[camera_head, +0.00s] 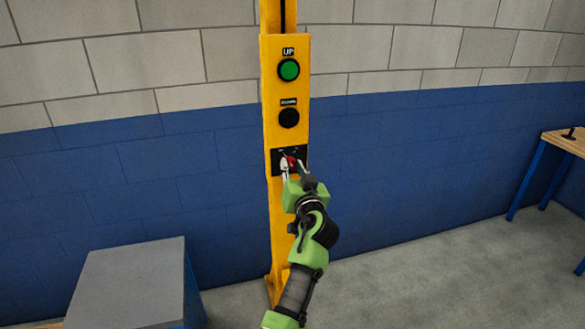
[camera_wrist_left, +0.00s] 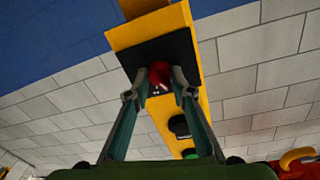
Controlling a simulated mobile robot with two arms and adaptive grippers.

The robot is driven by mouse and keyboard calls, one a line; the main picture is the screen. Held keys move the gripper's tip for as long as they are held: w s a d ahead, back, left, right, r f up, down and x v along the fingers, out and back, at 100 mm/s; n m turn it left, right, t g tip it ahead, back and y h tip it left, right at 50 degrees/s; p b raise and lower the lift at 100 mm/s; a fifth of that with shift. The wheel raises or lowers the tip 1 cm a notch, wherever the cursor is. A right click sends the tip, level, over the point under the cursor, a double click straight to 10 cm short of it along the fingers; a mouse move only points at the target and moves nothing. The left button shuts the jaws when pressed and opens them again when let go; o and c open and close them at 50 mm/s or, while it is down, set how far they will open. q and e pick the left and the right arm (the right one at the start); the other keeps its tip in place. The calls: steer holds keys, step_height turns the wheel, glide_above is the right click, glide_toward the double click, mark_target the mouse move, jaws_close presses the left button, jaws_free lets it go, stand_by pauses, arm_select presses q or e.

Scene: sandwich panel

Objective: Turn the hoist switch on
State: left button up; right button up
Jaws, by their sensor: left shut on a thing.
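The hoist switch is a red knob (camera_head: 291,162) on a black plate (camera_head: 278,169) low on the yellow hoist panel (camera_head: 271,100). My left gripper (camera_head: 291,168) is at the plate, its fingers on both sides of the red knob and shut on it. In the left wrist view the red knob (camera_wrist_left: 160,75) sits between the two fingertips of the left gripper (camera_wrist_left: 160,86), in front of the black plate (camera_wrist_left: 142,56). The gripper hides part of the knob and plate in the head view, and I cannot tell which way the knob is turned. My right gripper is not in view.
Above the switch are a green UP button (camera_head: 289,70) and a black button (camera_head: 289,118). A grey-topped box (camera_head: 130,285) stands at the lower left. A wooden table (camera_head: 566,141) with blue legs is at the right. The floor (camera_head: 420,270) between is clear.

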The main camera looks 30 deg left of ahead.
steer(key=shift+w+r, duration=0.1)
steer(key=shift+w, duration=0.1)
arm_select(q)
steer(key=shift+m, duration=0.4)
steer(key=m+p, duration=0.1)
steer(key=m, duration=0.2)
steer(key=shift+r, duration=0.15)
steer(key=m+p, duration=0.2)
steer(key=m, duration=0.1)
steer(key=shift+r+g, duration=0.1)
steer(key=shift+g, duration=0.2)
steer(key=shift+w+m+p, duration=0.1)
steer(key=shift+m+p, duration=1.05)
steer(key=shift+m, duration=1.15)
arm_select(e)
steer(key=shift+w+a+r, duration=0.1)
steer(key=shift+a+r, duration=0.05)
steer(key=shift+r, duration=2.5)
arm_select(q)
steer(key=shift+g, duration=0.3)
steer(key=o, duration=1.1)
steer(key=shift+a+f, duration=0.1)
steer(key=shift+f, duration=0.1)
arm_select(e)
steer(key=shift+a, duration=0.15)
